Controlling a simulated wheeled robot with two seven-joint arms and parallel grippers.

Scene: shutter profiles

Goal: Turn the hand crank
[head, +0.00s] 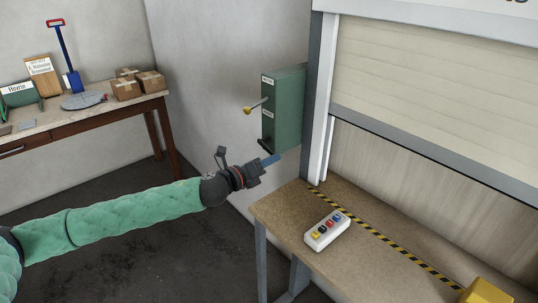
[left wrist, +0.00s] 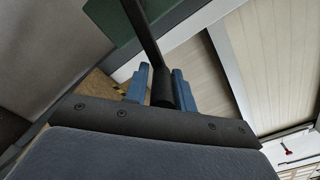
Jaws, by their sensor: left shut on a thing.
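A green box (head: 284,108) is mounted on the wall beside the roller shutter (head: 425,75). A lever with a yellow knob (head: 247,110) sticks out of its left side. My left gripper (head: 272,160) is just below the box, its blue fingertips pointing right. In the left wrist view, its blue fingers (left wrist: 160,88) stand on either side of the dark grip (left wrist: 163,91) of the hand crank, shut on it. The dark crank arm (left wrist: 143,35) runs up from the grip towards the green box. In the head view the grip is mostly hidden. My right gripper is out of view.
The shutter is partly lowered behind a counter (head: 290,211) with a striped edge line. A white button box (head: 327,230) and a yellow object (head: 485,292) stand on the counter. A workbench (head: 85,122) with cartons is at the left. The floor between is clear.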

